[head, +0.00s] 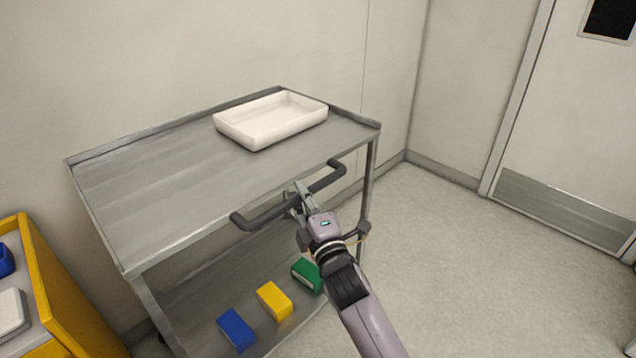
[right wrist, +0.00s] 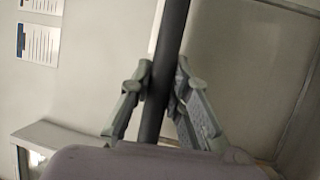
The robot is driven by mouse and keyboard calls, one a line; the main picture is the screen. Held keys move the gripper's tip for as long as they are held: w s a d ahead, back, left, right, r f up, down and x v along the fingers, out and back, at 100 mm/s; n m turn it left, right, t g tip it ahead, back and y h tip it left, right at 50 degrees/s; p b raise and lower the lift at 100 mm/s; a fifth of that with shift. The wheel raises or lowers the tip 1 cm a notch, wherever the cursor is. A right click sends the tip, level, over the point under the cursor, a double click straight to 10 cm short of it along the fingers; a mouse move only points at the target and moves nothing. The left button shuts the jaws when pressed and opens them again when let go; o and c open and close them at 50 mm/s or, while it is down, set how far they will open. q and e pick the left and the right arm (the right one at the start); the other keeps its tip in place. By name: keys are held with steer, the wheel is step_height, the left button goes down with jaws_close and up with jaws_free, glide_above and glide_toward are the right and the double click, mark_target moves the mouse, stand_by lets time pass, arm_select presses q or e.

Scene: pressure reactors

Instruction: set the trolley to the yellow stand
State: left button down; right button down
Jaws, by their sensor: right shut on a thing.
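The trolley (head: 165,200) is a grey metal cart with two shelves, standing against the wall in the head view. Its dark handle (head: 262,219) runs along the near side. My right gripper (head: 297,197) is shut on the handle near its middle. In the right wrist view the handle bar (right wrist: 165,70) passes between the two fingers of the gripper (right wrist: 160,90). The yellow stand (head: 75,300) is at the lower left, partly cut off by the frame, close to the trolley's left end. My left gripper is not in view.
A white tray (head: 240,133) sits on the trolley's top shelf. Blue (head: 236,329), yellow (head: 274,300) and green (head: 307,275) boxes lie on the lower shelf. A blue item and a white item are on the stand. Open floor (head: 470,270) lies to the right, before a door (head: 570,120).

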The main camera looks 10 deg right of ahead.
mark_target(292, 207)
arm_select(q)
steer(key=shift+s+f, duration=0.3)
arm_select(e)
steer(key=shift+s+a+f, duration=0.1)
steer(key=shift+s+a, duration=0.35)
steer(key=shift+a, duration=0.2)
steer(key=shift+s+a+f, duration=0.1)
steer(key=shift+s+a, duration=0.3)
steer(key=shift+a, duration=0.2)
steer(key=c, duration=1.5)
jaws_free()
steer(key=shift+a+r, duration=0.1)
steer(key=shift+r, duration=0.05)
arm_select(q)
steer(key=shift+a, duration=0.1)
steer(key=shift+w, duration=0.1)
arm_select(e)
steer(key=shift+s, duration=0.1)
steer(key=v, duration=1.2)
